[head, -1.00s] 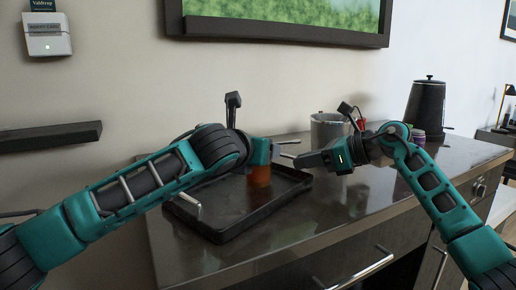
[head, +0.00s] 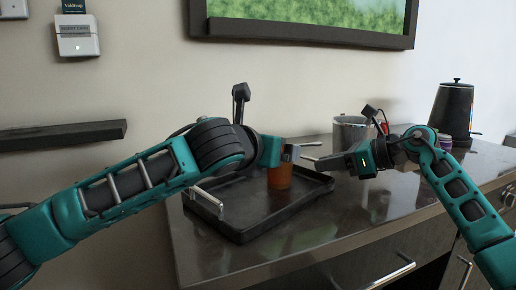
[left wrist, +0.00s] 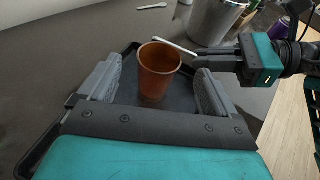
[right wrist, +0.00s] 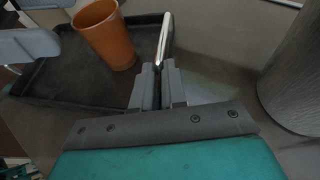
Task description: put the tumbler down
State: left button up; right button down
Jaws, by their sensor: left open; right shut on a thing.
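The orange tumbler (head: 280,177) stands upright in the black tray (head: 258,232) on the counter. My left gripper (head: 288,152) is at the tumbler. In the left wrist view the tumbler (left wrist: 159,72) stands between its open fingers, with a gap on each side. My right gripper (head: 330,162) is right of the tumbler, shut on a thin silver rod-like thing (right wrist: 164,38) that points toward the tray side. The rod also shows in the left wrist view (left wrist: 176,46). The tumbler is apart from the right fingers in the right wrist view (right wrist: 106,38). Part of the tumbler's top is hidden in the head view.
A grey metal canister (head: 350,132) stands behind my right gripper. A black kettle (head: 455,112) is at the back right. A silver bar (head: 207,197) shows at the tray's left side. The counter front (head: 330,232) is clear.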

pick_arm(q)
jog(key=v, duration=0.6)
jog(key=shift+s, duration=0.2)
pick_arm(e)
jog(key=c, duration=1.1)
grip_release()
